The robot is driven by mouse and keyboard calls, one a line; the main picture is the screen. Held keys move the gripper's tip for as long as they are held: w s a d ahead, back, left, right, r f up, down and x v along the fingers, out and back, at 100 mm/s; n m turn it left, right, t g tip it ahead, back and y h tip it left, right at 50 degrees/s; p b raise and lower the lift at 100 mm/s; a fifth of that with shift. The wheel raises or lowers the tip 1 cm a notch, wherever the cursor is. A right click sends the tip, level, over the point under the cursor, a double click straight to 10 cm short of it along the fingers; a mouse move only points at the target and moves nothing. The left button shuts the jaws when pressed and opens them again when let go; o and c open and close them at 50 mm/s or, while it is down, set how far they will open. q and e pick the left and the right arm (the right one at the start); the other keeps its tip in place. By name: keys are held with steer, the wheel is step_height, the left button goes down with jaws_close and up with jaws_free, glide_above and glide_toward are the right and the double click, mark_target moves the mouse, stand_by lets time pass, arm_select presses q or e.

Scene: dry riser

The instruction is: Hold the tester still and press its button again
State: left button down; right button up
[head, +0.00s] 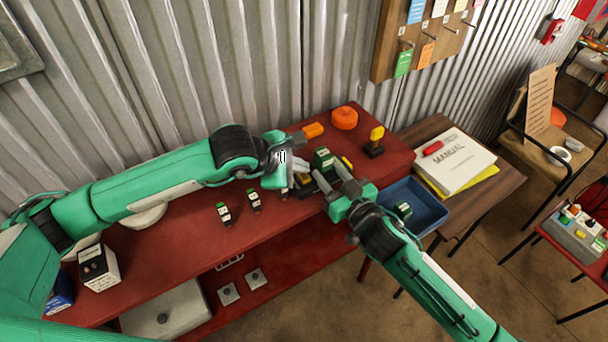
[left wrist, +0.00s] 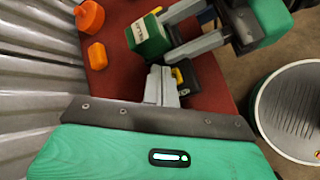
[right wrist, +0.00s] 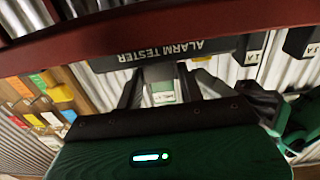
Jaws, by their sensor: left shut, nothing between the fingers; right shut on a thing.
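The dark alarm tester (right wrist: 150,53) lies on the red bench, its lettering upside down in the right wrist view. My right gripper (right wrist: 163,90) is shut on a green-and-white alarm block (left wrist: 148,36), also seen in the head view (head: 323,158). The block is at the tester; whether it is seated there I cannot tell. My left gripper (left wrist: 162,85) is shut and empty, its fingertips low by a dark part with a yellow piece (left wrist: 180,76). The arms hide much of the tester in the head view, and I cannot make out its button or any contact.
More alarm blocks (head: 224,213) stand on the bench. An orange round thing (head: 344,118) and an orange box (head: 313,130) are near the wall. A blue tray (head: 425,208) sits right of the bench, beside a manual (head: 455,160).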

arm_select(q)
step_height(320, 180, up, 5)
stand_by(0.6)
stand_by(0.5)
arm_select(e)
steer(key=o, duration=1.2)
